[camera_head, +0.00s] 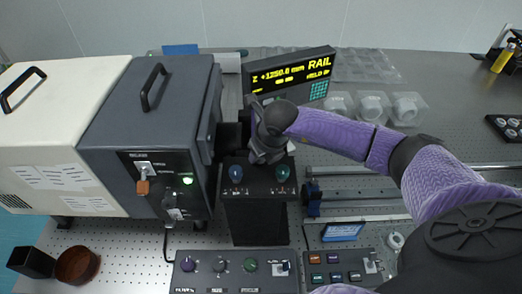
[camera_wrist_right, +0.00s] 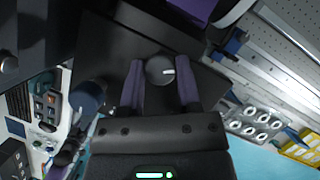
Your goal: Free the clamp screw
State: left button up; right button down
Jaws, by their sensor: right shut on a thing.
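A round dark knob with a white mark, which I take to be the clamp screw (camera_wrist_right: 160,70), sits between the fingers of my right gripper (camera_wrist_right: 160,92) in the right wrist view. The gripper is shut on it. In the head view my right gripper (camera_head: 265,150) reaches down over the back of a black block (camera_head: 258,218) and hides the knob. A blue knob (camera_head: 236,174) and a green knob (camera_head: 282,174) stand on this block, in front of the gripper. My left gripper is not in view.
A dark grey box (camera_head: 150,100) with a green lamp stands close on the left. A yellow-lettered display (camera_head: 290,75) stands behind the gripper. Rails (camera_head: 360,195) run to the right. Control panels (camera_head: 235,272) lie in front. Clear cups (camera_head: 372,106) stand at the back right.

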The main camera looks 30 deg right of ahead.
jog(key=m, duration=0.2)
jog(key=m+h, duration=0.1)
jog(key=m, duration=0.1)
jog(key=shift+a+m+h+b, duration=0.1)
jog(key=shift+m+h+b, duration=0.2)
jog(key=shift+m+b, duration=0.1)
jog(key=m+g+h, duration=0.1)
jog(key=m, duration=0.1)
jog(key=m+b, duration=0.1)
jog(key=m, duration=0.2)
jog(key=shift+a+g+h, duration=0.1)
jog(key=shift+g+h, duration=0.3)
jog(key=m, duration=0.3)
jog(key=m+g+h+b, duration=0.1)
jog(key=m, duration=0.1)
jog(key=shift+w+m+g, duration=0.15)
jog(key=shift+m+g, duration=0.15)
jog(key=shift+m, duration=0.1)
jog(key=m+g, duration=0.1)
jog(key=m, duration=0.3)
jog(key=shift+g+b, duration=0.3)
jog(key=shift+b, duration=0.1)
jog(key=shift+m, duration=0.3)
jog(key=shift+c, duration=1.6)
grip_release()
